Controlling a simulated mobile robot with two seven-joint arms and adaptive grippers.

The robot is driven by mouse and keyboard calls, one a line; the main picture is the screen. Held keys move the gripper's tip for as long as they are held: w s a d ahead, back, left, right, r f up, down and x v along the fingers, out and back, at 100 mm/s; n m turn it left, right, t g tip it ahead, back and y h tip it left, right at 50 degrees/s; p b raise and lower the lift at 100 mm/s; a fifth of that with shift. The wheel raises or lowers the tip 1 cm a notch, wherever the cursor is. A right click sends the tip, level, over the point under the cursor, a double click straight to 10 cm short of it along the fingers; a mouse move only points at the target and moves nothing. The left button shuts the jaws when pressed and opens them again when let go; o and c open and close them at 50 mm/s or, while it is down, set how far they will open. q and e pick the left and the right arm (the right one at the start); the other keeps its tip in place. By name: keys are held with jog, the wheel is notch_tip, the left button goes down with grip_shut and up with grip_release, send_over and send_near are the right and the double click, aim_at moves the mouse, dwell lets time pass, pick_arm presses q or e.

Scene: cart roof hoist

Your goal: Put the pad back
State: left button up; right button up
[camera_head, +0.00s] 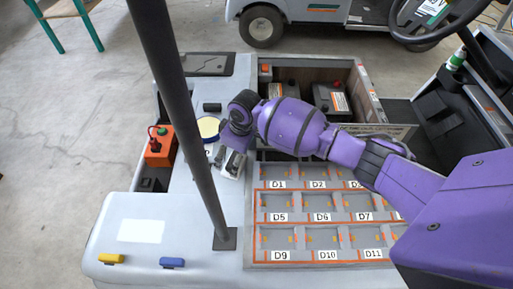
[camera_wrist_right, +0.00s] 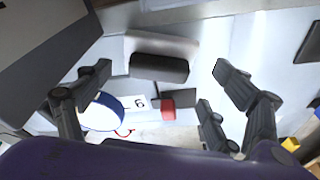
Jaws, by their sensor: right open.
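A dark block with rounded edges (camera_wrist_right: 158,68), possibly the pad, lies against a pale grey surface in the right wrist view. My right gripper (camera_wrist_right: 161,72) is open, with one finger to each side of this block in the picture. I cannot tell whether the fingers touch it. In the head view my right gripper (camera_head: 232,162) is low over the cart deck, left of the labelled tray. My left gripper is not in view.
A dark roof post (camera_head: 185,110) rises just left of my right gripper. The labelled tray (camera_head: 250,228) lies to the right. An orange box (camera_head: 160,147) stands at the left. Yellow (camera_head: 111,258) and blue (camera_head: 172,262) blocks lie at the front. A red block (camera_wrist_right: 168,109) shows in the wrist view.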

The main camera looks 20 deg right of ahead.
notch_tip(320, 180, up, 9)
jog(key=s+d+p, duration=0.1)
jog(key=shift+f, duration=0.15)
